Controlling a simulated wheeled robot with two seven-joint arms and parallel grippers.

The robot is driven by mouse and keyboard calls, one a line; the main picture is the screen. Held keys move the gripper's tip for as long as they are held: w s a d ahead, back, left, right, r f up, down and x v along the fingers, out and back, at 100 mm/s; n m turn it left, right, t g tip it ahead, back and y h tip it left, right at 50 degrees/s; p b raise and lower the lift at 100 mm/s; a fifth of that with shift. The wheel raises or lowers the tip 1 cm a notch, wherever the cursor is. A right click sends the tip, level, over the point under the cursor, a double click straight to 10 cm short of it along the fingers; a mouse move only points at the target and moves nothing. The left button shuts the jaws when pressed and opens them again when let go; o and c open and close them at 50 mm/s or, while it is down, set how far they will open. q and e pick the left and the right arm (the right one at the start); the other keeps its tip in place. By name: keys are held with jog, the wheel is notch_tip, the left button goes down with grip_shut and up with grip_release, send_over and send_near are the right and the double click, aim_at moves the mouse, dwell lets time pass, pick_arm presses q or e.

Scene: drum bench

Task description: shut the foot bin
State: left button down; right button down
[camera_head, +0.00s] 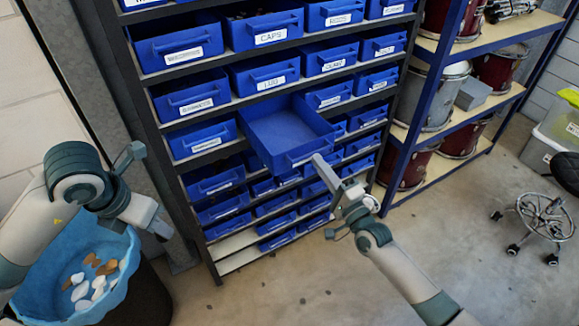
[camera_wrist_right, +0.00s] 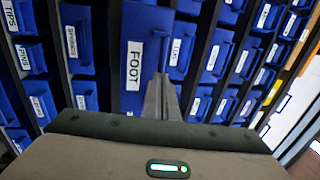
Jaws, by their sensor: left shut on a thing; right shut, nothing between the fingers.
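The foot bin (camera_head: 283,131) is a blue open-topped drawer, pulled out of the rack well beyond the bins around it, and it looks empty. Its white FOOT label (camera_wrist_right: 134,65) reads clearly in the right wrist view. My right gripper (camera_head: 319,160) is shut and empty, with its fingertips at the right part of the bin's front. In the wrist view these fingers (camera_wrist_right: 162,97) are just right of the label; I cannot tell whether they touch. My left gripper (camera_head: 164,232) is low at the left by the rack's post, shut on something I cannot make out.
The dark rack (camera_head: 151,110) holds several rows of labelled blue bins. A blue-lined waste bin (camera_head: 45,290) stands at the lower left. Shelves with drums (camera_head: 447,95) are at the right, with a wheeled stool (camera_head: 545,215) beyond. The floor in front is clear.

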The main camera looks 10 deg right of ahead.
aim_at(303, 152)
dwell(0.4)
